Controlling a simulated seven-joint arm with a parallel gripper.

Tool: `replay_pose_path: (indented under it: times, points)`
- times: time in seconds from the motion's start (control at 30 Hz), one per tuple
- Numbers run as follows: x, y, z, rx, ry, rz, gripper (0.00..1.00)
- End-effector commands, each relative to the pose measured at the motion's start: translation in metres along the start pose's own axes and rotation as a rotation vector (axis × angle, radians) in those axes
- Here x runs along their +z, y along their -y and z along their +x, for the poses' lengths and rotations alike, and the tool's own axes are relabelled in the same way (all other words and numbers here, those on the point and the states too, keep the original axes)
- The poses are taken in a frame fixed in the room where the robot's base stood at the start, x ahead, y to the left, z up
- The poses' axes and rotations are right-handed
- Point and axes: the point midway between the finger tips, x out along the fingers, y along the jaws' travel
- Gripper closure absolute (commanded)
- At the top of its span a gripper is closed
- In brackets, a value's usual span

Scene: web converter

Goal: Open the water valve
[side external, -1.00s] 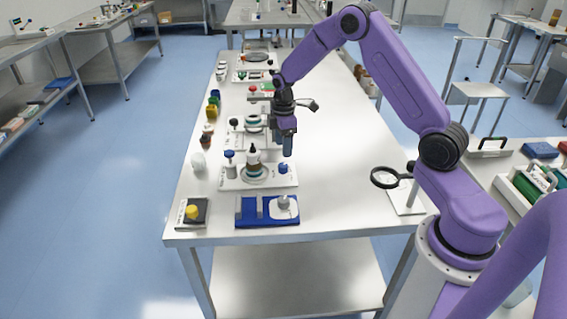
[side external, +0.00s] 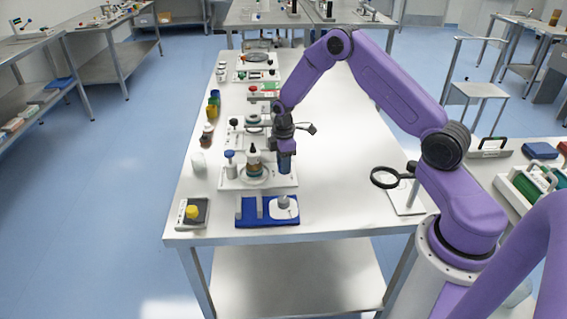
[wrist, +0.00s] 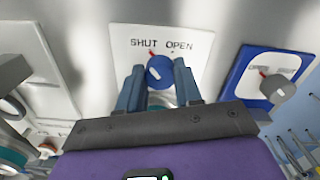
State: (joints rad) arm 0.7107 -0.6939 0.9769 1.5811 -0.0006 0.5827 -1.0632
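A round blue knob (wrist: 160,72) sits on a white plate (wrist: 205,45) printed with SHUT on the left and OPEN on the right. A red mark at its upper edge is on the SHUT side. My gripper (wrist: 159,66) is open, with one blue finger on each side of the knob; I cannot tell whether they touch it. In the side view, my gripper (side external: 286,162) points down at the right end of the white plate (side external: 230,184) and hides the knob. A blue plate (wrist: 233,80) with a grey knob (wrist: 277,88) lies to the right in the wrist view.
On the white plate stand a white bottle with a blue cap (side external: 230,164) and a dark-tipped bottle (side external: 254,160), close left of my gripper. The blue plate (side external: 250,222) is nearer the table's front edge. A magnifier (side external: 388,178) stands right; the table between is clear.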

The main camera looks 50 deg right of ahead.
Motion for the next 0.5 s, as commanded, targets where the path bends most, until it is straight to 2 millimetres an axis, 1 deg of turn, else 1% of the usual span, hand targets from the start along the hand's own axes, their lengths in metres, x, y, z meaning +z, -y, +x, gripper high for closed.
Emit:
replay_pose_path:
  times: [0.03,0.07,0.33,0.5]
  points:
    - [0.0000,-0.0003,-0.0001,0.001,0.000,0.000,0.92]
    - [0.0001,-0.0003,-0.0001,0.001,0.000,0.000,0.96]
    - [0.0001,-0.0002,-0.0002,0.001,0.000,0.018,0.96]
    - [-0.0001,0.0002,-0.0002,-0.001,0.001,0.083,0.96]
